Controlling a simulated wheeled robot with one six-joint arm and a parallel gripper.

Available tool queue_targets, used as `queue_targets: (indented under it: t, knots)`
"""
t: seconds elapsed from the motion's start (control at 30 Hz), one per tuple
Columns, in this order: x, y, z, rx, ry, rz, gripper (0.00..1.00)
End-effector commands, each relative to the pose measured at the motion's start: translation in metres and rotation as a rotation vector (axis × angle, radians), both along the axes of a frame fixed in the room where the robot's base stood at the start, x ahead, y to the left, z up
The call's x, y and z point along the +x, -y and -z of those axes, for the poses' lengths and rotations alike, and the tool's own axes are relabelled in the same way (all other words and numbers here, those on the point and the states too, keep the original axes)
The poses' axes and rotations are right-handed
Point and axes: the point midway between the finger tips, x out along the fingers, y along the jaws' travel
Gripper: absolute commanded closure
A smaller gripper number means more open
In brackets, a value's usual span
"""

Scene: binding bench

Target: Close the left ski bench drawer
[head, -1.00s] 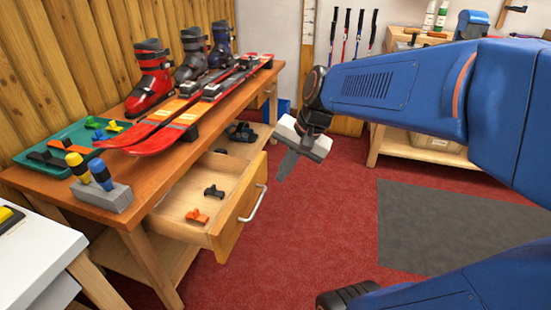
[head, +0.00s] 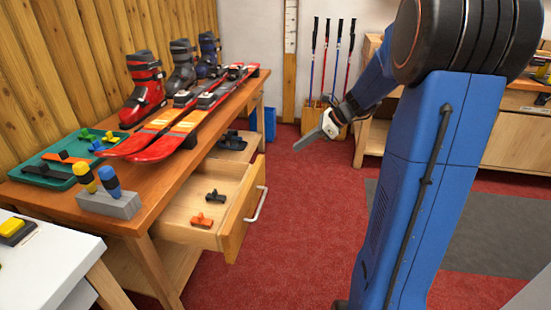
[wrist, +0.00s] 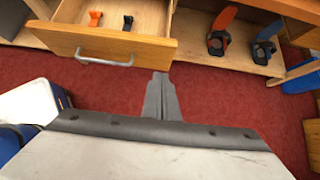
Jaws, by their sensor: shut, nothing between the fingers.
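The ski bench (head: 150,215) stands on the left with its drawer (head: 238,222) pulled out toward the right. The drawer has a light wood front and a grey bar handle (head: 257,204). An orange binding part (head: 202,220) and a black one (head: 215,196) lie inside it. In the wrist view the drawer front (wrist: 105,46) and handle (wrist: 104,58) are at the upper left. My gripper (head: 302,147) is shut and empty, out over the floor to the right of the drawer and apart from it. In the wrist view its fingers (wrist: 160,85) point toward the bench.
Red skis (head: 165,138), boots (head: 145,85), a green tray (head: 55,172) and a grey block with two handled tools (head: 108,205) are on the bench top. A white table (head: 45,265) is at the near left. Red floor (head: 300,220) is clear beside the drawer.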

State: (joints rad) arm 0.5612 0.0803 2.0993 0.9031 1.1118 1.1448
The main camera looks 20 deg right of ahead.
Motion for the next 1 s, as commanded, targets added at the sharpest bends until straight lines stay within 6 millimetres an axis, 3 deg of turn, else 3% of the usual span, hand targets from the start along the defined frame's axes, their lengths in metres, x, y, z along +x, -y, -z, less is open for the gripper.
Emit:
queue_targets:
  t: [0.27,0.7,1.0]
  knots:
    - [0.011,-0.012,0.017,0.008,-0.005,0.007,1.0]
    - [0.042,-0.057,0.072,0.007,-0.006,0.004,1.0]
    - [0.063,-0.083,0.071,0.004,-0.002,0.006,1.0]
